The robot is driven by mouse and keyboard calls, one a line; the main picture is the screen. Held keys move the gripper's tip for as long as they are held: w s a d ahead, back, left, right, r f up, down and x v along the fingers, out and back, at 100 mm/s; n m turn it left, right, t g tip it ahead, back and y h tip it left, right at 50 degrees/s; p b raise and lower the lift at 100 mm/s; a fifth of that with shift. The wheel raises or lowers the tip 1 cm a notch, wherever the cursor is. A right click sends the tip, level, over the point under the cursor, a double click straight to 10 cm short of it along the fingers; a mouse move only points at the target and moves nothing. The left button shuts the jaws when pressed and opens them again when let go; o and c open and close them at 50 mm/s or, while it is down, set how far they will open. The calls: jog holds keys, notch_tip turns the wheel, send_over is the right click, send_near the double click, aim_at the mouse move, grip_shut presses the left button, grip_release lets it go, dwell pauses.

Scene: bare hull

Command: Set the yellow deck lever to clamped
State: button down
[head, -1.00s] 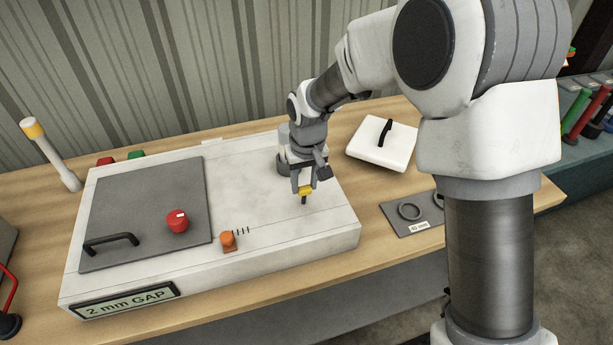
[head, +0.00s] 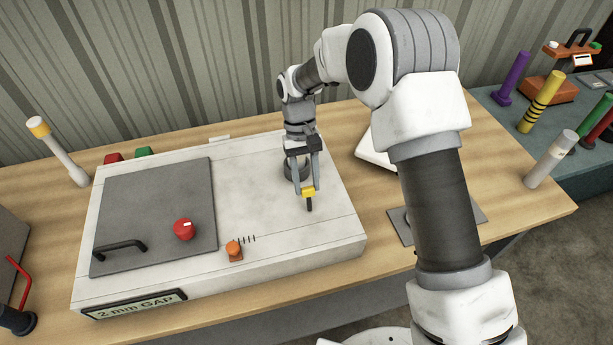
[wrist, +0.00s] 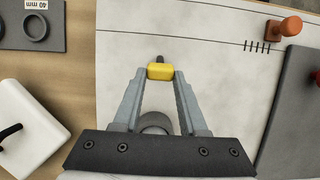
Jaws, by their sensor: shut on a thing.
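The yellow deck lever (head: 309,192) stands on the right part of the white machine deck (head: 262,170); only its yellow head and a short dark tip show. In the wrist view the yellow head (wrist: 160,72) sits between the two fingertips. My gripper (head: 308,188) is shut on it from above, and the fingers (wrist: 160,76) touch its sides. A dark grey round part (head: 296,170) of the machine is just behind the fingers. Most of the lever's lower part is hidden, and I see no mark for its positions.
A grey plate with a black handle (head: 120,246) and red knob (head: 184,229) covers the deck's left. An orange knob (head: 234,250) is by a scale. A "2 mm GAP" display (head: 135,303) is at the front. A white lidded block (head: 376,152) is partly behind my arm.

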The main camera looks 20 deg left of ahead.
dwell(0.4)
jog(key=shift+c, duration=2.2)
grip_release()
jog(key=b+v, duration=0.1)
jog(key=v, duration=1.6)
jog(key=shift+r, duration=0.15)
jog(key=shift+w, duration=0.1)
